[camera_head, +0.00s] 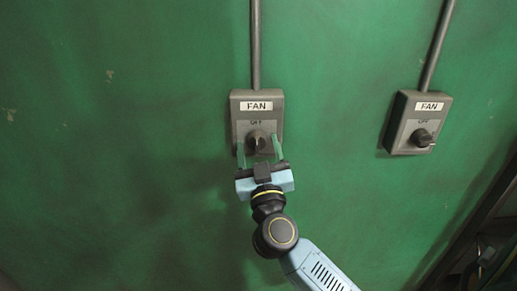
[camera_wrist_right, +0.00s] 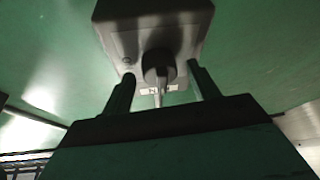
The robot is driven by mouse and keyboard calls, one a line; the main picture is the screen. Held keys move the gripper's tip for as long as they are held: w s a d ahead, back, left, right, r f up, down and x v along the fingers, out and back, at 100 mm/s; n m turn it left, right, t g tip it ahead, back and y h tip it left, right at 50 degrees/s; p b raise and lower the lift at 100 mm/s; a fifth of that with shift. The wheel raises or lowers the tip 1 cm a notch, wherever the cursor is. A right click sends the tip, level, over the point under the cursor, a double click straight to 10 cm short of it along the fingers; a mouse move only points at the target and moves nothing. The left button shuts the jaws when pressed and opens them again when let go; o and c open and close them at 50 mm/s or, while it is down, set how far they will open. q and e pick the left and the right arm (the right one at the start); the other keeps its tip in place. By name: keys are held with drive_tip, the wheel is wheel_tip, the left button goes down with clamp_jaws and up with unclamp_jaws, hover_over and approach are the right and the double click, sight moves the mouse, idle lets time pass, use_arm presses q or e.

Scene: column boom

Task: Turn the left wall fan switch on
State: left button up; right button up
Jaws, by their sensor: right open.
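The left fan switch (camera_head: 238,108) is a grey box on the green wall, labelled FAN, with OFF printed above its dark round knob (camera_head: 256,139). My right gripper (camera_head: 260,149) is open, its two fingers on either side of the knob just below the box's middle. The right wrist view shows the box (camera_wrist_right: 190,35) from below and the knob (camera_wrist_right: 158,64) between and beyond the two fingertips (camera_wrist_right: 162,78). I cannot tell whether the fingers touch the knob. My left gripper is not in view.
A second grey FAN switch (camera_head: 396,125) with a dark knob is on the wall to the right. Conduits (camera_head: 255,45) run up from both boxes. Dark metal framing (camera_head: 470,245) stands at the lower right. The wall between the switches is clear.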

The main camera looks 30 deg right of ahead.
drive_tip(key=c, duration=1)
drive_tip(key=shift+o, duration=0.2)
drive_tip(key=shift+m, duration=0.4)
drive_tip(key=m+h+p, duration=0.2)
drive_tip(key=m, duration=0.1)
drive_tip(key=shift+w+a+m+g, duration=0.1)
drive_tip(key=shift+a+m+g, duration=0.05)
drive_tip(key=shift+m+g, duration=0.25)
drive_tip(key=m+g+h+p, duration=0.1)
drive_tip(key=m, duration=0.2)
drive_tip(key=m+g+h+p, duration=0.1)
drive_tip(key=m, duration=0.2)
drive_tip(key=shift+a+m+h, duration=0.1)
drive_tip(key=shift+m+h, duration=0.3)
drive_tip(key=m+g+p, duration=0.1)
drive_tip(key=m, duration=0.2)
drive_tip(key=m+g+h+p, duration=0.1)
drive_tip(key=m+g, duration=0.1)
drive_tip(key=m, duration=0.1)
drive_tip(key=shift+w+a+h, duration=0.1)
drive_tip(key=shift+a+h, duration=0.05)
drive_tip(key=shift+h, duration=0.15)
drive_tip(key=m+g+p, duration=0.1)
drive_tip(key=m+g, duration=0.1)
drive_tip(key=m, duration=0.3)
drive_tip(key=shift+p, duration=0.4)
drive_tip(key=shift+m+g, duration=0.3)
drive_tip(key=shift+m, duration=0.1)
